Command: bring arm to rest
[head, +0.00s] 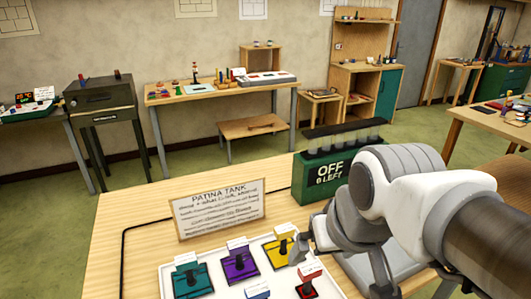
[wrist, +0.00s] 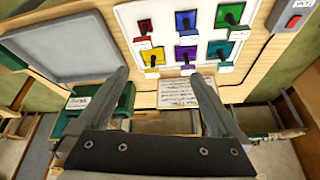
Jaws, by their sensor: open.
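My gripper (wrist: 160,78) is open and empty, its two fingers apart in the wrist view. In the head view my arm reaches in from the right, and my gripper (head: 302,248) is over the right side of a white panel (head: 228,262). The panel carries teal (head: 190,277), purple (head: 240,264), yellow (head: 281,250), blue (head: 257,292) and red (head: 308,286) blocks with dark handles and small labels. In the wrist view the panel (wrist: 160,25) lies beyond the fingertips, with several coloured blocks. I cannot tell the gap between fingers and panel.
A green tank (head: 320,178) reading "OFF 0 LEFT" stands behind my arm. A "PATINA TANK" sign (head: 218,210) stands behind the panel. A grey tray (wrist: 65,45) lies beside the panel; a red button (wrist: 294,21) is at the far right. Wooden table (head: 140,195) is bare at left.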

